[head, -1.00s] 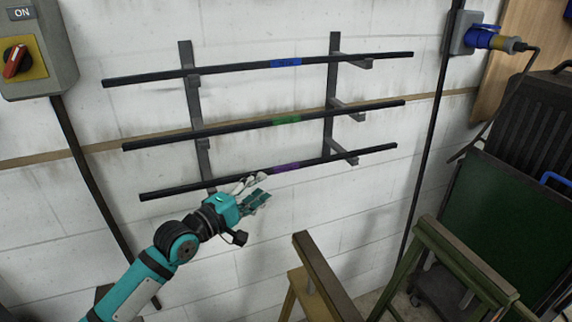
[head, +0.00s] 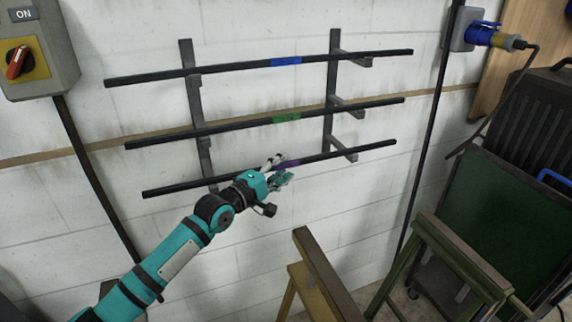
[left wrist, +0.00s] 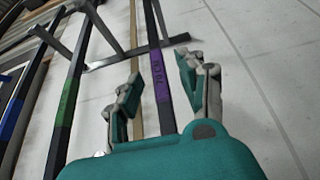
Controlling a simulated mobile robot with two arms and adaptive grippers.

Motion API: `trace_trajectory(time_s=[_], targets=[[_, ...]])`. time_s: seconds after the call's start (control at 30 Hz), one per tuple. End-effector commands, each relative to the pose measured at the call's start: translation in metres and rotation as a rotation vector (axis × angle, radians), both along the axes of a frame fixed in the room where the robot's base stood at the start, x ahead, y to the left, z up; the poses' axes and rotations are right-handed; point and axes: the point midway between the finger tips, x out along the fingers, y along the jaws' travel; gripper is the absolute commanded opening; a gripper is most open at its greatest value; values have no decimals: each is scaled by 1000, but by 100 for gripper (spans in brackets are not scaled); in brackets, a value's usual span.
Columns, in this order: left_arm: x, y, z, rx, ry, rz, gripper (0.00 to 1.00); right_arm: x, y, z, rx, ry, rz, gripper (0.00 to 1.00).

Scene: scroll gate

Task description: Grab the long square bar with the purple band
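The long dark square bar with the purple band (head: 340,154) lies on the lowest arms of the wall rack. Its purple band shows in the left wrist view (left wrist: 158,75), with small unreadable markings on it. My left gripper (head: 281,169) is at the band in the head view and hides part of the bar. In the left wrist view my left gripper (left wrist: 160,72) is open, and the banded stretch of bar shows between its two spread fingers. Contact is not visible. My right gripper is in neither view.
Above lie a bar with a green band (head: 287,118) and one with a blue band (head: 286,62). The rack uprights (head: 331,95) stand against a pale block wall. A wooden-topped trestle (head: 325,275) and a green-framed one (head: 460,262) stand below right.

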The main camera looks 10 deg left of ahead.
Motion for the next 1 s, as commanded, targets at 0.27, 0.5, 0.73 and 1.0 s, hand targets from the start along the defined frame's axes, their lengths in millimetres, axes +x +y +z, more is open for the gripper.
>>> trace_trajectory(time_s=[0.27, 0.5, 0.73, 1.0], targets=[[0, 0, 0, 0, 0, 0, 4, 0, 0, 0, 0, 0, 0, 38], [0, 0, 0, 0, 1, 0, 0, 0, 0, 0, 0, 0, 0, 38], [0, 0, 6, -4, -12, 0, 0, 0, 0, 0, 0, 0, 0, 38], [0, 1, 10, -4, -10, 1, 0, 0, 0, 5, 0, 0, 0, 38]])
